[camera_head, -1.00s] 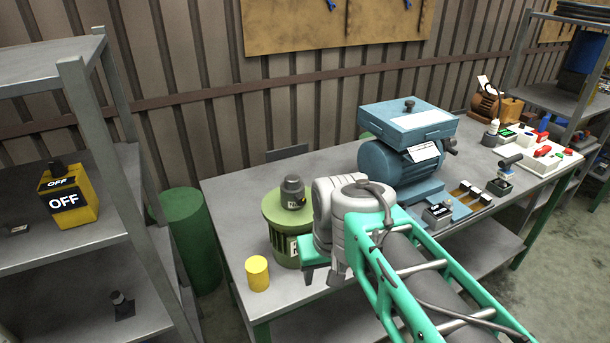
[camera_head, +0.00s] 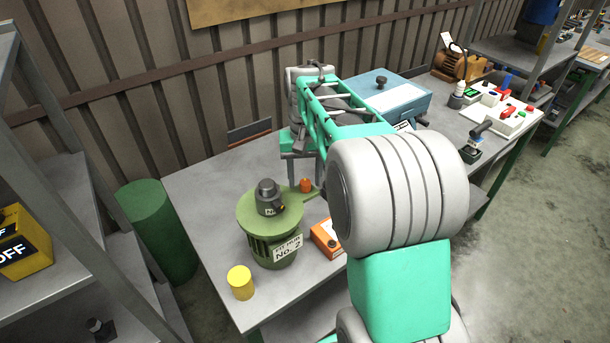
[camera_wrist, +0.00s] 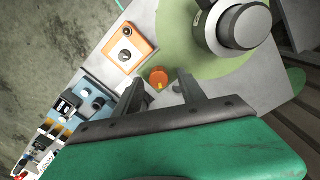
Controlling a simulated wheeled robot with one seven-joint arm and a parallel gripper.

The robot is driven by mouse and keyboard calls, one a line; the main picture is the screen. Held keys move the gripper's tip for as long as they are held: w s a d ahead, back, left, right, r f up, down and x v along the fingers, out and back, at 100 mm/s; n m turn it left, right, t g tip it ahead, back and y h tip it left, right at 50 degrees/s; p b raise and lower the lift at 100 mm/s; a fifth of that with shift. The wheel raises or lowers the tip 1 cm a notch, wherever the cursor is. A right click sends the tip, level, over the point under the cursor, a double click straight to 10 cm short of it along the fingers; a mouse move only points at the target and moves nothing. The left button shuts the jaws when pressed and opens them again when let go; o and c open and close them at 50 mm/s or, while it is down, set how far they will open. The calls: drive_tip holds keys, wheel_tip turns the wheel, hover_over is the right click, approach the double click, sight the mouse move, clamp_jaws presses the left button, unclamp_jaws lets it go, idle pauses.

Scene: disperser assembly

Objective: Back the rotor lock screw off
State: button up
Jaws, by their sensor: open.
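A small orange knob (camera_head: 306,185), which looks like the rotor lock screw, stands on a green arm beside the green ribbed housing (camera_head: 270,243) labelled No. 2. A dark grey cap (camera_head: 267,196) sits on top of the housing. My gripper (camera_head: 303,172) is above the orange knob, fingers pointing down. In the wrist view the knob (camera_wrist: 159,78) shows between the spread fingertips of my gripper (camera_wrist: 160,86), with nothing held. An orange line is visible on the knob's top. I cannot tell whether the fingers reach down to its height.
An orange box (camera_head: 327,238) with a dark knob stands right of the housing. A yellow cylinder (camera_head: 241,282) is at the table's front left. A blue machine (camera_head: 392,97) stands behind my arm. A control box (camera_head: 500,117) is farther right. The table's left part is bare.

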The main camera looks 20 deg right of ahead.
drive_tip(key=shift+f, duration=0.4)
clamp_jaws()
idle(0.4)
